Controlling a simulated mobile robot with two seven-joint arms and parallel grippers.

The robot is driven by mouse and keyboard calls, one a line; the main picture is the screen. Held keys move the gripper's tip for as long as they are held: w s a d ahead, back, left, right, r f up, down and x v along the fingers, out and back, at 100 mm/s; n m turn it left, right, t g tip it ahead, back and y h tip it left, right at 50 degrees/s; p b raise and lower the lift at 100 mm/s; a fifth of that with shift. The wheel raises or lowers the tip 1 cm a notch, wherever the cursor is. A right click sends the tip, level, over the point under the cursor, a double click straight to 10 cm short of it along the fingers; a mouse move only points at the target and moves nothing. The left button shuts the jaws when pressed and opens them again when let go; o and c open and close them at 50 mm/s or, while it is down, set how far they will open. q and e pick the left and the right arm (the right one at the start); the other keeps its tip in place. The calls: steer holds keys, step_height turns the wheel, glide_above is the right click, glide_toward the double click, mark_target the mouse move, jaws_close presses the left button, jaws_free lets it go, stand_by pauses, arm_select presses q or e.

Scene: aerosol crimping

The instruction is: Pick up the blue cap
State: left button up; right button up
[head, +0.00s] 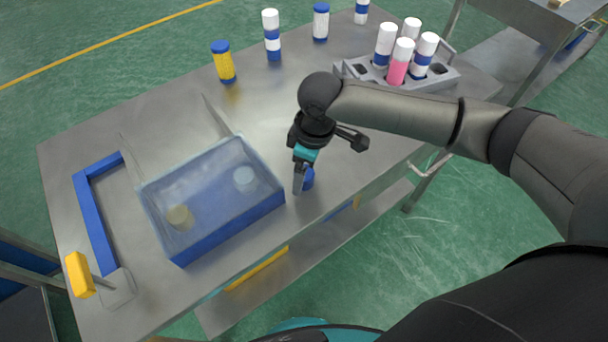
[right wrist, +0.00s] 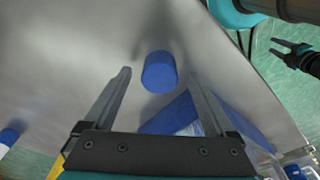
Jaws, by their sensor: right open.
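The blue cap (head: 308,179) stands on the metal table near its front edge, partly hidden behind a finger of my right gripper in the head view. My right gripper (head: 300,188) points down at it. In the right wrist view the blue cap (right wrist: 158,71) lies between the two spread fingertips of my right gripper (right wrist: 160,75), with gaps on both sides. Nothing is held. A dark gripper, apparently my left gripper (right wrist: 284,50), shows small at the upper right of the right wrist view, away from the cap; its jaw opening is too small to judge.
A blue box (head: 228,229) with a clear cover and two round pieces inside stands left of the cap. A grey rack (head: 439,79) holds several bottles at the back right. Several capped cans, one yellow (head: 224,67), stand along the back. A yellow block (head: 79,274) is at lower left.

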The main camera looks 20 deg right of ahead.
steer(key=shift+f, duration=0.6)
steer(key=c, duration=1.4)
steer(key=shift+r, duration=0.15)
